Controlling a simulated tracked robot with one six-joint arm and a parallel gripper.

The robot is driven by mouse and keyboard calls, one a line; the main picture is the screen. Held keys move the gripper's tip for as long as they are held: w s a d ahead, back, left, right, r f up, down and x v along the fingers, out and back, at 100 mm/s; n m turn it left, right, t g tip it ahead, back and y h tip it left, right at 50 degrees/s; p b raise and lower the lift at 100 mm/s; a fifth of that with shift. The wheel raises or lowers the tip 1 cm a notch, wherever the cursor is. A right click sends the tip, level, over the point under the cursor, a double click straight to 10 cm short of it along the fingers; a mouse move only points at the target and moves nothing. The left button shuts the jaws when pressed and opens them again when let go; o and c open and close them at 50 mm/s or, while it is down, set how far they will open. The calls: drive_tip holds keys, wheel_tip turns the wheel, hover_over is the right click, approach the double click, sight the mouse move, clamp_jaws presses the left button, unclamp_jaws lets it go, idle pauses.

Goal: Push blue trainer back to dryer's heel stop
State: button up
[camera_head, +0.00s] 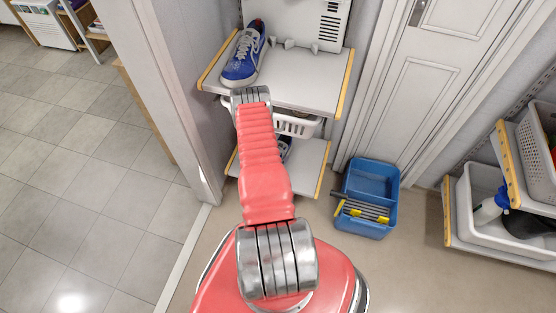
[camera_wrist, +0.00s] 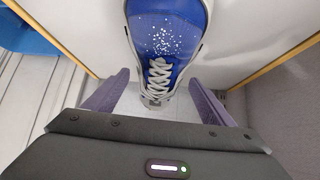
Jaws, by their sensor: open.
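The blue trainer (camera_head: 243,58) with white laces stands on the upper shelf, its pale toe towards me and its heel towards the dryer. The dryer (camera_head: 290,22) is a white upright unit with vent slots and several small pegs low on its front. In the wrist view the trainer (camera_wrist: 165,32) shows white specks on its blue upper. My gripper (camera_wrist: 159,80) is open, its purple fingers to either side of the laced part in the picture; I see no contact. My arm hides the gripper in the head view. I cannot make out the heel stop.
The upper shelf (camera_head: 305,80) is bare right of the trainer. A white basket (camera_head: 297,124) sits below it. A blue tub (camera_head: 371,185) stands on the floor by the door. Racks with bins (camera_head: 482,222) are at the right; the tiled floor at left is clear.

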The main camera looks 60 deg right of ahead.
drive_tip(key=shift+d+f, duration=0.45)
drive_tip(key=shift+f, duration=0.05)
drive_tip(key=shift+c, duration=0.3)
drive_tip(key=c, duration=1.7)
